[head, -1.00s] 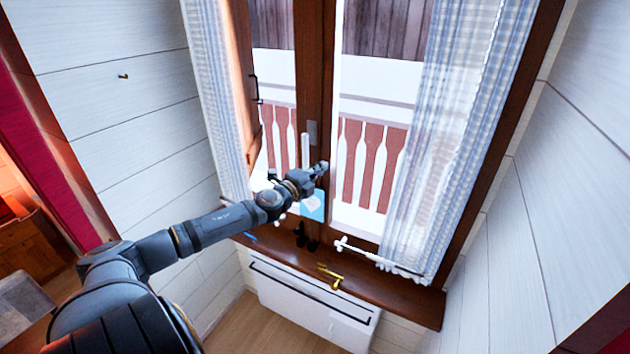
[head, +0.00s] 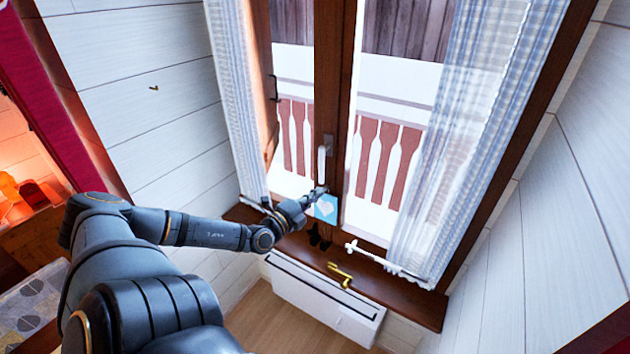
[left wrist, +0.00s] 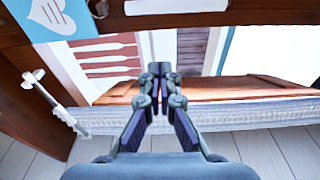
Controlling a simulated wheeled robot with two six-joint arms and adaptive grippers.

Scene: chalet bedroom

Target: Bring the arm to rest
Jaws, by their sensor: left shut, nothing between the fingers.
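My left arm (head: 210,233) comes in from the left and reaches toward the window. My left gripper (head: 319,193) is in front of the window's middle post, just below the white handle (head: 322,163) and beside the blue card with a white heart (head: 325,208). In the left wrist view the gripper (left wrist: 161,70) is shut, its fingertips together with nothing between them. The heart card also shows there, at the top left (left wrist: 50,15). Whether the fingertips touch anything is hard to tell. My right gripper is not in view.
The wooden sill (head: 390,290) carries a brass handle-like object (head: 340,275) and small dark figures (head: 319,236). Checked curtains (head: 440,160) hang at both sides. A white heater (head: 320,305) is below. A bed (head: 35,310) is at lower left.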

